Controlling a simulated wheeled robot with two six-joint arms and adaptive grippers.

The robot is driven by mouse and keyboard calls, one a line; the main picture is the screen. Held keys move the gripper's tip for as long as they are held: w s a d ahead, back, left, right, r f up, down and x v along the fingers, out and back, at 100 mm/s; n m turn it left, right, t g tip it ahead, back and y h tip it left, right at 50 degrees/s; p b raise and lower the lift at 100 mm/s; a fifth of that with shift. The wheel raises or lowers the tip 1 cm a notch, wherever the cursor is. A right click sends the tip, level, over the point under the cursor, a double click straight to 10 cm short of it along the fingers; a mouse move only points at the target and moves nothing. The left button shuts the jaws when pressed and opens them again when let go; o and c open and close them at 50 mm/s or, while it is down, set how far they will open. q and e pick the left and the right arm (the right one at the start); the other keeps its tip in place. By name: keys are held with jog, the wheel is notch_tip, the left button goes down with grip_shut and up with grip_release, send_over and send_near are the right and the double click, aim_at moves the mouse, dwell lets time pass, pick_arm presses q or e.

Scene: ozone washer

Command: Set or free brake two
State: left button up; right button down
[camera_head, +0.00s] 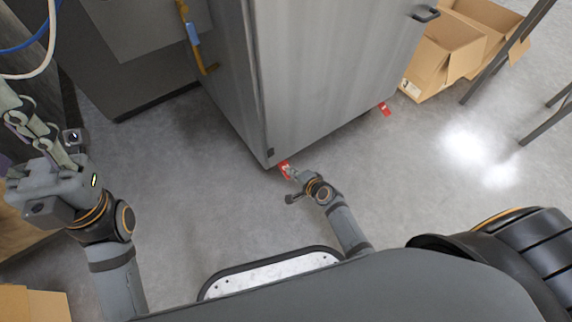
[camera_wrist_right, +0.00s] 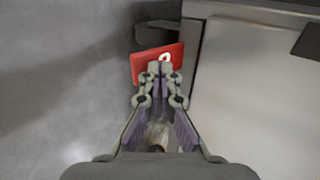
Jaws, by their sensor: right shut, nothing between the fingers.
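A red brake pedal (camera_head: 285,167) sits at the near bottom corner of the grey metal cabinet (camera_head: 335,75), close to the floor. In the right wrist view the red pedal (camera_wrist_right: 146,65) shows a white mark, partly covered by my fingertips. My right gripper (camera_head: 292,174) is shut and empty, its tips right at the pedal; I cannot tell whether they touch it. The closed tips also show in the right wrist view (camera_wrist_right: 160,70). A second red pedal (camera_head: 384,109) is under the cabinet's farther right corner. My left gripper (camera_head: 18,112) is raised at the left, away from the cabinet; its opening is unclear.
Open cardboard boxes (camera_head: 445,50) stand at the back right beside dark metal legs (camera_head: 505,55). A grey unit (camera_head: 140,50) stands left of the cabinet. Another box (camera_head: 32,303) is at the lower left. The grey floor (camera_head: 400,180) right of my right gripper is clear.

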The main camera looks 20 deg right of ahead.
jog(key=s+d+r+p, duration=0.1)
jog(key=s+d+r, duration=0.1)
jog(key=s, duration=0.6)
jog(key=shift+s+d+r, duration=0.2)
jog(key=shift+d+r, duration=0.05)
jog(key=shift+d, duration=0.3)
dwell(0.3)
